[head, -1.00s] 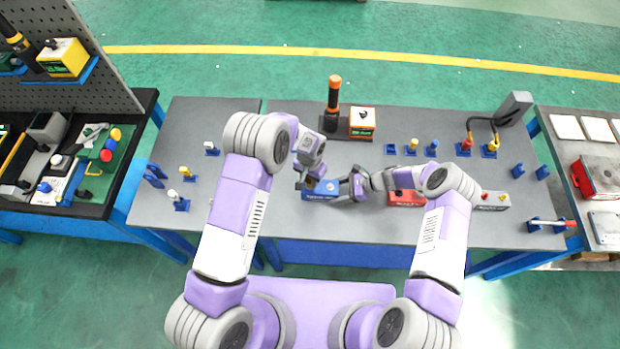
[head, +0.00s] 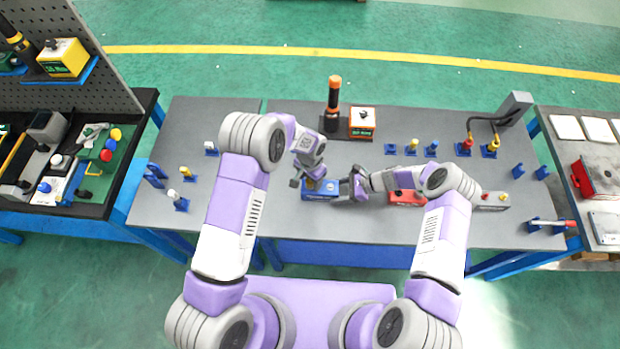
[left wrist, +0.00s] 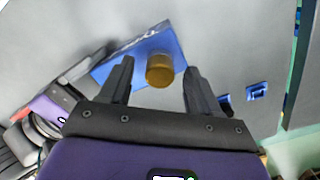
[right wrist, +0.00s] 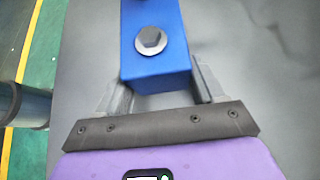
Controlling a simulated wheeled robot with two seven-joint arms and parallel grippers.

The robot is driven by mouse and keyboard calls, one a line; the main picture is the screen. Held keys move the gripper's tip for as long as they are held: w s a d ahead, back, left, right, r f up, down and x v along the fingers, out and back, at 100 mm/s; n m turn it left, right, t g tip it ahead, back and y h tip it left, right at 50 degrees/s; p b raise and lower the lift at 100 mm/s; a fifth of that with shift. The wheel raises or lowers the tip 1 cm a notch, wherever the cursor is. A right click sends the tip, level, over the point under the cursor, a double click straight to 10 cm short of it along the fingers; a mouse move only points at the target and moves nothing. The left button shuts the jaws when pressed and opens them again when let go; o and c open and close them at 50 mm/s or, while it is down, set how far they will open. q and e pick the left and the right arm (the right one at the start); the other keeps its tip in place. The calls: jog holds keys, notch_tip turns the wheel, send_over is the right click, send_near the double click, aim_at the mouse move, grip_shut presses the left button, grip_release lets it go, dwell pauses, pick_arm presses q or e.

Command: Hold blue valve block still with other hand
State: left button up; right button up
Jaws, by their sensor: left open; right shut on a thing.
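The blue valve block (head: 318,195) lies on the grey table in front of me. My right gripper (head: 352,189) is shut on its right end. My left gripper (head: 308,183) is over the block's left part. In the left wrist view its open fingers (left wrist: 157,72) stand on either side of a brass-coloured cap (left wrist: 160,68) on the block (left wrist: 118,68). Whether they touch the cap cannot be told.
A red block (head: 405,197) lies right of my right gripper, and a grey block (head: 492,200) farther right. Small blue holders (head: 411,147) sit at the back right.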

pick_arm(q)
jog(key=shift+r, duration=2.45)
notch_tip(320, 180, up, 12)
pick_arm(e)
jog(key=o, duration=1.3)
jog(key=shift+o, duration=0.2)
jog(key=v, duration=1.2)
